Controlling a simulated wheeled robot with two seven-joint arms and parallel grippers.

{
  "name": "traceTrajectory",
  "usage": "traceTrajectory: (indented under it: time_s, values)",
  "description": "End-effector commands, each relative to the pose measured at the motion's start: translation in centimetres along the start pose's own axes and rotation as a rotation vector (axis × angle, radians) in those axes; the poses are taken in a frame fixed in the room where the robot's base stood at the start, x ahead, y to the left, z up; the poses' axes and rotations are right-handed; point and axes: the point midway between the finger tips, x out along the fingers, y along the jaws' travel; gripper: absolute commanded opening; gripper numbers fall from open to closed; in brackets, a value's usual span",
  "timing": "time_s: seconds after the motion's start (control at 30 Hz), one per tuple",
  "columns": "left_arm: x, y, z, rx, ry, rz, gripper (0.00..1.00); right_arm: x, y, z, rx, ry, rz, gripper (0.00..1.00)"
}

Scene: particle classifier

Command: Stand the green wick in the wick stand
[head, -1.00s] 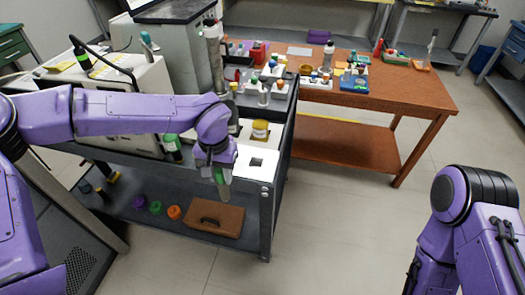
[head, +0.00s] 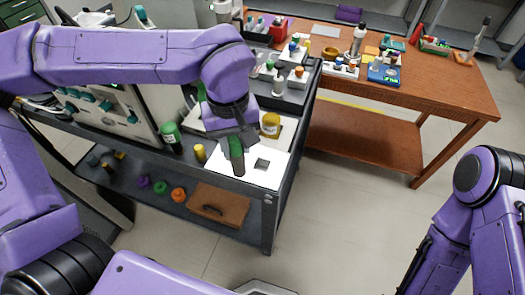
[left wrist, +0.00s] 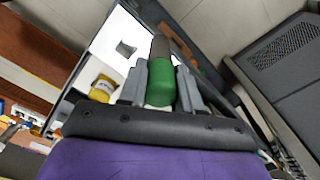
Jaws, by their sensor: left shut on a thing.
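The green wick (head: 236,153) has a green upper part and a grey-brown lower part. My left gripper (head: 238,137) is shut on its green part and holds it nearly upright, grey end down. In the left wrist view the wick (left wrist: 161,78) sits between the two grey fingers (left wrist: 162,88). A small dark square (head: 262,164), which looks like the wick stand's opening, lies in the white top just right of the wick. It also shows in the left wrist view (left wrist: 126,48), apart from the wick. Whether the wick's lower end touches the white top is unclear.
A yellow-labelled jar (head: 271,125) stands behind the dark square. A green-capped bottle (head: 170,138) and a yellow cylinder (head: 200,152) are to the left. A brown case (head: 222,205) lies on the lower shelf. My right arm is at the right, over floor.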

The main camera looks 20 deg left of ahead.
Motion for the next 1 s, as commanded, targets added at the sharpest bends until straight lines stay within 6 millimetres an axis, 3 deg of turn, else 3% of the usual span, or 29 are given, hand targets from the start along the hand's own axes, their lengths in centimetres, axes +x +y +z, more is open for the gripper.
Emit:
traceTrajectory:
  time_s: [0.1,0.3,0.53,0.7,1.0]
  values:
    - [1.5,2.9,-2.1,0.0,-0.003,-0.006,0.0,-0.7,0.0,-0.4,0.0,0.001,-0.001,0.0]
    - [5.5,5.4,-3.9,0.001,-0.002,-0.002,0.0,-0.9,0.0,-0.5,0.001,0.002,-0.001,0.0]
    - [7.4,6.6,-4.9,0.001,-0.002,-0.002,0.0,-1.2,0.1,-0.6,0.0,0.002,-0.001,0.0]
    - [10.7,6.6,-4.8,0.007,-0.006,-0.005,0.0,-1.2,0.1,-0.6,0.0,0.002,-0.001,0.0]
    - [10.8,6.6,-4.9,0.002,-0.003,-0.003,0.0,-1.3,0.1,-0.6,0.0,0.002,-0.001,0.0]
